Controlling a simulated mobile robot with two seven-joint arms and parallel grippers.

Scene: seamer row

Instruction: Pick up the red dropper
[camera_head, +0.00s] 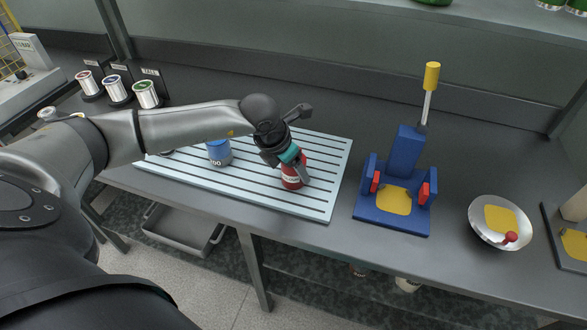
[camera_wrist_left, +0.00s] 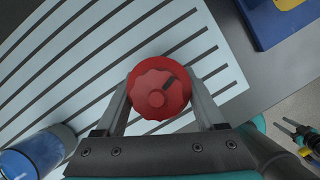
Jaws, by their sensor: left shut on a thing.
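The red dropper (camera_head: 291,180) stands on the light slatted mat, toward its right side. In the left wrist view its round ridged red cap (camera_wrist_left: 158,92) with a dark mark sits between the fingers. My left gripper (camera_head: 297,172) is shut on the red dropper from above. The gripper hides part of the dropper in the head view. I cannot tell whether its base touches the mat.
The slatted mat (camera_head: 335,165) also bears a blue bottle (camera_head: 219,152) left of the gripper. A blue press (camera_head: 404,150) with a yellow-tipped lever stands to the right. A metal bowl (camera_head: 482,233) is farther right. Several spools (camera_head: 146,95) stand at the back left.

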